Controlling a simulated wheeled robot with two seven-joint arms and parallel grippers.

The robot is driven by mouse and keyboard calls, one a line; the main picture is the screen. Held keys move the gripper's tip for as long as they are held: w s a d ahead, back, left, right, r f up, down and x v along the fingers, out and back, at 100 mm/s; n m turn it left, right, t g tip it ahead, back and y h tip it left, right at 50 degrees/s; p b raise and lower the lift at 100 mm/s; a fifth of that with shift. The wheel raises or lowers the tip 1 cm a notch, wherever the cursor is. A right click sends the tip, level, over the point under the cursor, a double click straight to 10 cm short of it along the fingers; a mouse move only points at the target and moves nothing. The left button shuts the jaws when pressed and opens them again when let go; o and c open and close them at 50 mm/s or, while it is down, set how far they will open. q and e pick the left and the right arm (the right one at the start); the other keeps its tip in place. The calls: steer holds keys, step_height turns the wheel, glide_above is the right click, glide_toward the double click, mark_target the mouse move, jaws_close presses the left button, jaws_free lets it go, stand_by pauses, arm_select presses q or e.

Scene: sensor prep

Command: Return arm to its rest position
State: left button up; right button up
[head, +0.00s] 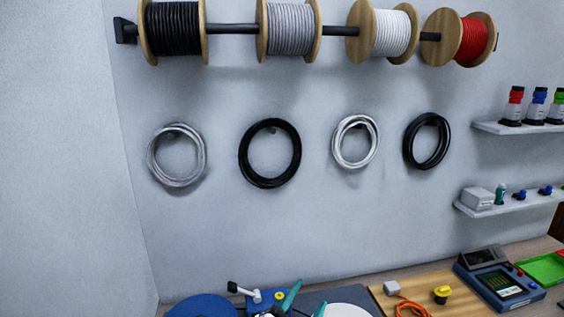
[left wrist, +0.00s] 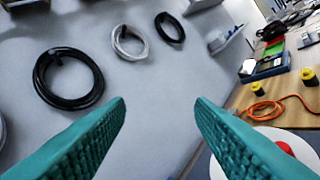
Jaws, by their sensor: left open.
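My left gripper (head: 300,302) shows at the bottom edge of the head view, with teal fingers over the front of the bench. In the left wrist view its two teal fingers (left wrist: 160,115) are wide apart with nothing between them. The fingers point toward the wall, with the bench to the right. Most of the left arm is below the head view. My right gripper is in neither view.
Cable coils, such as a black one (head: 270,153), hang on the wall below wire spools (head: 172,28). Shelves (head: 518,127) are at right. The bench holds a wooden board (head: 385,299), an orange cable (head: 411,305), a tester (head: 497,285) and a green tray (head: 545,268).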

arm_select(q)
steer(key=s+a+f+n+g+y, duration=0.3)
steer(key=a+f+n+y, duration=0.2)
steer(key=a+f, duration=0.5)
steer(key=s+a+f+n+g+y, duration=0.25)
steer(key=s+a+f+g, duration=0.25)
steer(key=s+a+f, duration=0.45)
steer(key=s+a+f+n+g+y, duration=0.1)
steer(key=s+a+f+n+g, duration=0.4)
steer(key=s, duration=0.8)
step_height(320, 180, down, 27)
steer(key=m+g+b, duration=0.2)
steer(key=b, duration=0.3)
steer(key=s+a+f+b, duration=0.1)
steer(key=s+f+b, duration=0.1)
steer(key=s+f, duration=0.6)
steer(key=s+a+f+g+b, duration=0.1)
steer(key=s+a+f+b, duration=0.1)
steer(key=s+f, duration=0.7)
step_height(320, 180, down, 6)
steer(key=shift+s+b, duration=0.3)
steer(key=shift+b, duration=0.2)
